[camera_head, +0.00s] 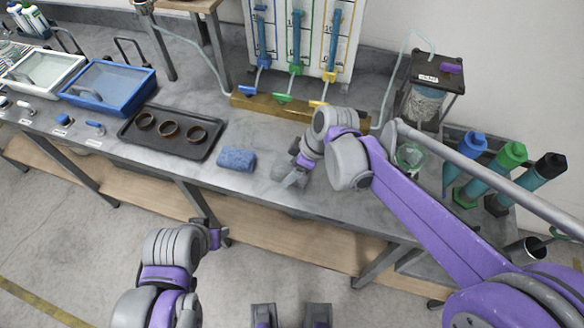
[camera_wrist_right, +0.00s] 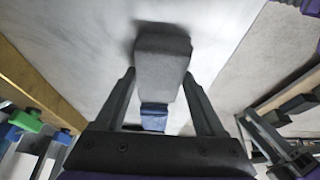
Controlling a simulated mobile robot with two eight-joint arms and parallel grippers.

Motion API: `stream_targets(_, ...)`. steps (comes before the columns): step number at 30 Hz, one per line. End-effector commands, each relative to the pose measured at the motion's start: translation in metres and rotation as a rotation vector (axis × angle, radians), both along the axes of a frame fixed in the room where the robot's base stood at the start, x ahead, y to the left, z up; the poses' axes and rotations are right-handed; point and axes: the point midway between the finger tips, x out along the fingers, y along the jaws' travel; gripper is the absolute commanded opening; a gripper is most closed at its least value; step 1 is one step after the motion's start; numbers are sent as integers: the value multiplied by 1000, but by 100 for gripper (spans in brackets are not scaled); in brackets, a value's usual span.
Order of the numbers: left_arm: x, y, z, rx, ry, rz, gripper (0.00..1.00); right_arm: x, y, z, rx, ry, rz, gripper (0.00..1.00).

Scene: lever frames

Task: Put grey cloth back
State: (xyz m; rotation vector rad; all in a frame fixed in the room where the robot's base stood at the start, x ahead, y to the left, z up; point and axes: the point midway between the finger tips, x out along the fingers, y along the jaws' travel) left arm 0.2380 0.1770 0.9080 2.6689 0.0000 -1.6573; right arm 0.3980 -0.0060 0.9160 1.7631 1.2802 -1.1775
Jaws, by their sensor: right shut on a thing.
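The grey cloth (camera_wrist_right: 163,62) is a small, soft-edged grey block between the fingers of my right gripper in the right wrist view. In the head view the cloth (camera_head: 281,171) shows partly behind my right gripper (camera_head: 297,177), close over the grey worktop near its front edge. My right gripper is shut on it. A dark shadow lies beside the cloth; I cannot tell whether it touches the worktop. My left gripper (camera_head: 219,237) is low, in front of the table, away from the cloth; its fingers are too small to read.
A blue sponge (camera_head: 237,159) lies just left of the cloth and also shows in the right wrist view (camera_wrist_right: 153,116). A black tray (camera_head: 172,153) with dark rings is further left. A wooden valve bar (camera_head: 258,104) stands behind. Coloured cylinders (camera_head: 497,172) stand at the right.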

Motion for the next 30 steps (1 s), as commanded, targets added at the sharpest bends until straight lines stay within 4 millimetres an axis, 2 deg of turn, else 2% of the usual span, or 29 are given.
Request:
stream_targets(2, -1, 0, -3, 0, 1, 0, 50, 0, 0, -3, 0, 0, 0, 19)
stream_targets(3, -1, 0, -3, 0, 1, 0, 50, 0, 0, -3, 0, 0, 0, 75)
stream_targets(7, -1, 0, -2, 0, 1, 0, 50, 0, 0, -3, 0, 0, 0, 98)
stream_targets(14, -1, 0, -2, 0, 1, 0, 50, 0, 0, -2, 0, 0, 0, 100)
stream_targets(19, 1, 0, 2, 0, -1, 0, 50, -1, -3, 9, 0, 0, -1, 100)
stream_targets(30, 3, 0, 11, 0, -6, 0, 50, -10, -31, 80, 0, -1, -3, 100)
